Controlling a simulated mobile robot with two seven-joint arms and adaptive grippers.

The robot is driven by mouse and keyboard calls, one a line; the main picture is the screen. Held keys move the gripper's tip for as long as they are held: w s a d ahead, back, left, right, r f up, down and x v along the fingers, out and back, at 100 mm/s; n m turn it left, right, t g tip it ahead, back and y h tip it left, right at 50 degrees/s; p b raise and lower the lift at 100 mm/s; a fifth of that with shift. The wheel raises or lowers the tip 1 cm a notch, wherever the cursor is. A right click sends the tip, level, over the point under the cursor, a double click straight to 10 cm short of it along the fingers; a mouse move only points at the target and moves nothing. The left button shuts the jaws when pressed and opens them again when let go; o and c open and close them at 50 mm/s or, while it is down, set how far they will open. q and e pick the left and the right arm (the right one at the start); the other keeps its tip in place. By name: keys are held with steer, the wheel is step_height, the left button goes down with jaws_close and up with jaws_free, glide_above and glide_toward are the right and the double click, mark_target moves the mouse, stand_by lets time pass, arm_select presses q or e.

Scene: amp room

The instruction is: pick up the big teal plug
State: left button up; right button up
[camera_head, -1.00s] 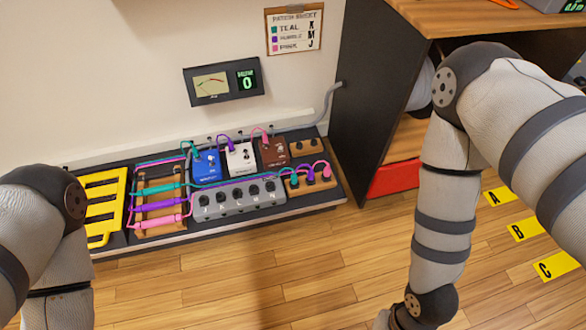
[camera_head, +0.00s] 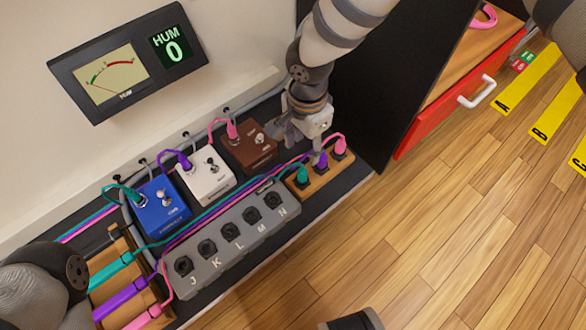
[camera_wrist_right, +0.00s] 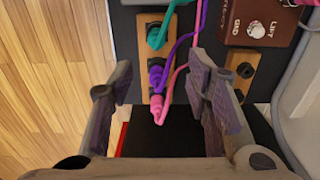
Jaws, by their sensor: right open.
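The big teal plug (camera_head: 302,175) stands in the left socket of a wooden strip (camera_head: 318,183), beside a purple plug (camera_head: 320,160) and a pink plug (camera_head: 340,146). My right gripper (camera_head: 292,132) is just behind the strip. In the right wrist view, my right gripper (camera_wrist_right: 160,70) is open, its fingers apart with the purple plug (camera_wrist_right: 157,77) and pink plug (camera_wrist_right: 157,108) showing between them. The teal plug (camera_wrist_right: 154,38) shows farther up, beyond the fingertips. Nothing is held. My left arm shows at lower left; its gripper is out of view.
A grey box (camera_head: 224,239) with several lettered sockets lies left of the strip. Blue (camera_head: 161,208), white (camera_head: 206,175) and brown (camera_head: 250,145) pedals stand behind it. Cables run close by. A red drawer front (camera_head: 450,108) is at right, and the floor in front is clear.

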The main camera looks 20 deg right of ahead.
mark_target(303, 170)
steer(key=f+b, duration=0.1)
steer(key=f, duration=0.2)
steer(key=f+b, duration=0.2)
steer(key=f, duration=0.2)
steer(key=f+b, duration=0.2)
steer(key=f, duration=0.2)
steer(key=shift+s+a+f, duration=0.15)
steer(key=shift+s+f, duration=0.1)
steer(key=shift+s, duration=0.05)
arm_select(q)
steer(key=shift+g, duration=0.4)
steer(key=f, duration=0.1)
steer(key=s+f, duration=0.1)
steer(key=f, duration=0.2)
steer(key=shift+s+d, duration=0.2)
steer(key=shift+s, duration=0.05)
arm_select(e)
steer(key=shift+r, duration=0.1)
jaws_close()
